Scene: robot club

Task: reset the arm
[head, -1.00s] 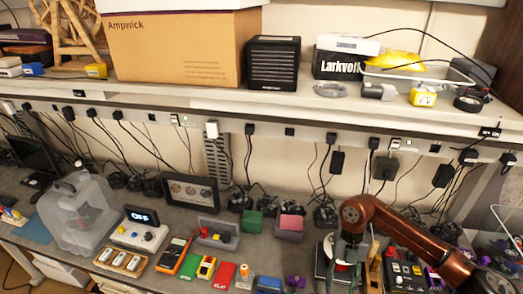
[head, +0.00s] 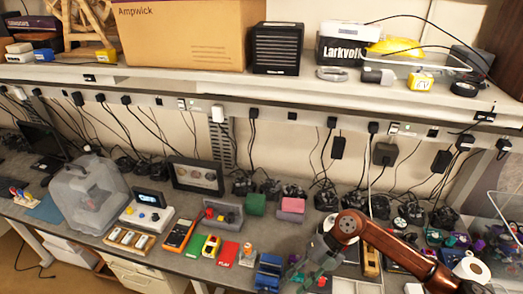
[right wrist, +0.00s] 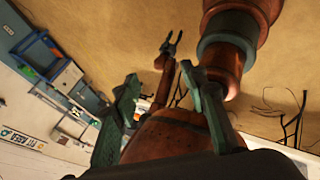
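A white control box (head: 146,217) with a lit display, a yellow button and a blue knob stands left of centre on the bench, beside a clear plastic case. No separate robot arm shows clearly on the bench. My copper-brown right arm comes in from the right in the head view, and its grey-green gripper (head: 314,264) hangs over the bench's front part, well right of the control box. In the right wrist view the right gripper's teal fingers (right wrist: 163,104) are spread with nothing held. A small two-pronged gripper, apparently my left (right wrist: 172,44), shows there with its prongs apart.
A multimeter (head: 179,235), a green box (head: 256,204), a pink box (head: 292,206) and a blue item (head: 269,272) lie along the bench. A framed panel (head: 196,176) stands behind. The shelf (head: 200,84) with hanging cables overhangs the back. A white roll (head: 471,268) sits at right.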

